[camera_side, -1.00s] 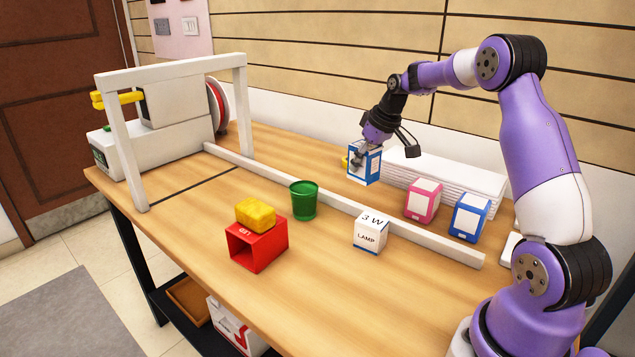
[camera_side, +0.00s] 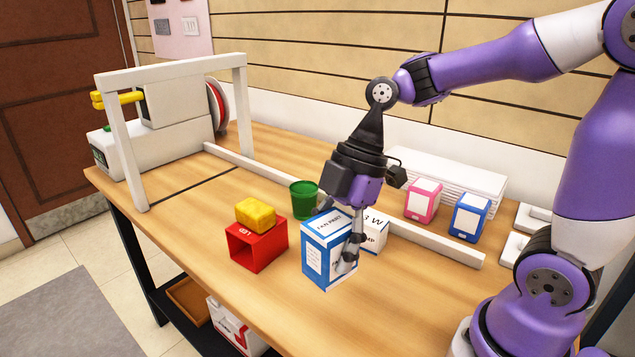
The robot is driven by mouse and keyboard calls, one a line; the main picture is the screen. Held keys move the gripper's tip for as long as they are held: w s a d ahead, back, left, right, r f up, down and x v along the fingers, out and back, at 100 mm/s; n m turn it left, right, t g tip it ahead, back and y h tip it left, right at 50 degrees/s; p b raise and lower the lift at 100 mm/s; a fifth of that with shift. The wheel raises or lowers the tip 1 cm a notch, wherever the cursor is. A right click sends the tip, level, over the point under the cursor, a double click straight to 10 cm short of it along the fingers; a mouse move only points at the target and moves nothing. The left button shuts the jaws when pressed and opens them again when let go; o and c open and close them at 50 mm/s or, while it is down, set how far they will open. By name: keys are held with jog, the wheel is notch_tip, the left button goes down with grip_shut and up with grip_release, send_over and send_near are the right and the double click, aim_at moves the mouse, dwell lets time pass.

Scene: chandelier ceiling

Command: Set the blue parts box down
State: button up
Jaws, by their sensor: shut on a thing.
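The blue parts box (camera_side: 314,262) is a blue and white carton with a white label and "FAN PART" on top. It is upright near the front middle of the table, right of the red box. My gripper (camera_side: 341,238) points down and is shut on it, one finger on its right face and the other mostly hidden behind it. I cannot tell whether the box's bottom touches the wood or is slightly above it.
The white lamp box (camera_side: 377,235) stands just behind, partly hidden. The red box (camera_side: 258,250) with a yellow block (camera_side: 255,213), and a green cup (camera_side: 303,205), are left. A white rail (camera_side: 440,247) crosses behind. Pink (camera_side: 423,203) and blue (camera_side: 470,217) boxes stand beyond it.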

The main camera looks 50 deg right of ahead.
jog(key=shift+s+a+n, duration=0.7)
jog(key=shift+s, duration=0.2)
jog(key=shift+n+g, duration=0.3)
jog(key=shift+g, duration=0.1)
jog(key=w+d+f, duration=0.1)
jog(key=d+f, duration=0.1)
jog(key=d, duration=0.1)
jog(key=w+d+f, duration=0.2)
jog(key=d, duration=0.1)
jog(key=w+d+f, duration=0.1)
jog(key=d+f, duration=0.2)
jog(key=shift+w+d, duration=0.25)
jog(key=shift+d+f, duration=0.1)
jog(key=shift+f, duration=2)
jog(key=o, duration=1.2)
jog(key=shift+f, duration=0.15)
